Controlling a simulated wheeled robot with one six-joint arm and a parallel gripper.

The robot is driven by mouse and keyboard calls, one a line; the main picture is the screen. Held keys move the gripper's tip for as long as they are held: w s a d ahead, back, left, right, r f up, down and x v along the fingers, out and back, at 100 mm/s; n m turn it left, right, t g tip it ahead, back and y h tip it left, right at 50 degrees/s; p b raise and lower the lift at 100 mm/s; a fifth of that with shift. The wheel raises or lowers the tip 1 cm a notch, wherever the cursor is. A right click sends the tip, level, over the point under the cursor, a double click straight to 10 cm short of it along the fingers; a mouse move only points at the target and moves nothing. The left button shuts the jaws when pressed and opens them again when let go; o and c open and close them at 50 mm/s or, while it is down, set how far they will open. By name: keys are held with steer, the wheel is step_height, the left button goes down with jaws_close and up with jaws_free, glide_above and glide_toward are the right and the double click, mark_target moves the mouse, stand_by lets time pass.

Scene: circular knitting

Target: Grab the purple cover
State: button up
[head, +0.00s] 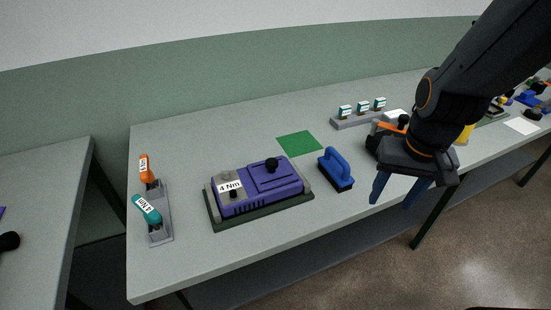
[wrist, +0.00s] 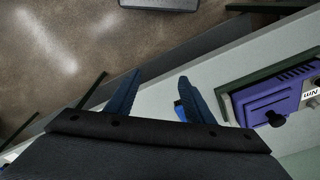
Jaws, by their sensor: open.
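The purple cover (head: 262,186) is a box-like lid with a black knob on top and a "4 Nm" label. It sits on a dark base plate on the table, left of centre in the head view. In the wrist view the purple cover (wrist: 270,98) shows at the right edge, partly cut off. My gripper (head: 398,194) is open and empty, to the right of the cover and beyond the blue-handled brush, near the table's front edge. In the wrist view my gripper (wrist: 158,92) has its two blue fingers spread apart.
A blue-handled brush (head: 336,170) stands between the cover and my gripper. A grey holder (head: 159,225) with orange- and teal-handled tools is at left. A green square (head: 299,143) lies behind the cover. A grey rack (head: 349,122) holds several labelled pieces. The table front is clear.

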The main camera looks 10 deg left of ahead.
steer(key=w+a+r+m+y, duration=0.25)
steer(key=w+a+m, duration=0.35)
steer(key=a+m, duration=0.35)
steer(key=m+y, duration=0.2)
steer(key=m, duration=0.8)
glide_toward(272, 161)
steer(key=shift+h, duration=0.25)
steer(key=shift+p+x, duration=0.45)
steer(key=shift+x, duration=3.6)
steer(key=shift+a, duration=0.2)
jaws_close()
